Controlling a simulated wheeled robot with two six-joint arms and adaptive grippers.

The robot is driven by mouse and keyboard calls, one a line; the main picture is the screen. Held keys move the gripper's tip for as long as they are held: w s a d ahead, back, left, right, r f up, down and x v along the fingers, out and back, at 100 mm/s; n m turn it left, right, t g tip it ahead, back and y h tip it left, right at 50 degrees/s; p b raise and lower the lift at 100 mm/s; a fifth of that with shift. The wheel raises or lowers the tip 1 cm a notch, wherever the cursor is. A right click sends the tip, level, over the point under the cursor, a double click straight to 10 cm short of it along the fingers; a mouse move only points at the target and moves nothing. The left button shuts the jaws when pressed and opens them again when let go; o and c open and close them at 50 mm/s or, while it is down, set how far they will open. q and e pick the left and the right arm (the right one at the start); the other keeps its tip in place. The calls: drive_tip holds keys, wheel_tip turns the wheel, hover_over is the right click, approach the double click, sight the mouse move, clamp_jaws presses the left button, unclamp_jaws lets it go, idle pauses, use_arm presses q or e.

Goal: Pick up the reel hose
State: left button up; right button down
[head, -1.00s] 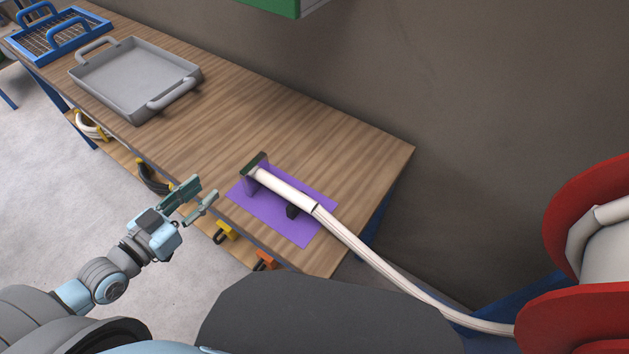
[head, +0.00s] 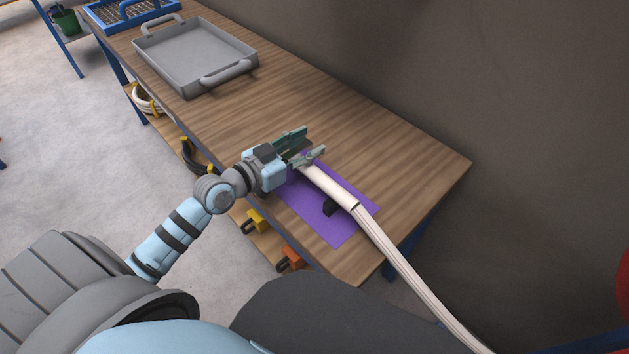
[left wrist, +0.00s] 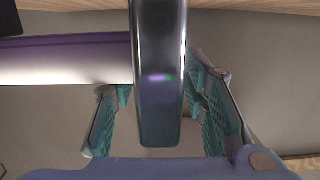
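The reel hose (head: 326,185) has a white, thicker end section lying over a purple mat (head: 333,230) on the wooden bench, and its line runs down to the lower right. My left gripper (head: 314,142) is at the hose's far end, over the mat's upper corner, and hides the dark end piece in the head view. In the left wrist view, the dark end piece (left wrist: 158,90) stands between the open fingers (left wrist: 160,115), and the pale hose body (left wrist: 70,62) extends left. I cannot tell whether a finger touches it. My right gripper is not in view.
A grey tray (head: 190,58) and a blue wire basket (head: 128,12) stand farther along the bench (head: 390,150). A small black support (head: 330,207) is on the mat beside the hose. Yellow (head: 254,222) and orange (head: 289,259) items sit under the bench edge. A wall rises behind the bench.

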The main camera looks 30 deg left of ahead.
use_arm(q)
drive_tip(key=shift+w+d+f, duration=0.1)
drive_tip(key=shift+w+d, duration=0.1)
drive_tip(key=shift+w, duration=0.4)
drive_tip(key=shift+s, duration=0.1)
clamp_jaws()
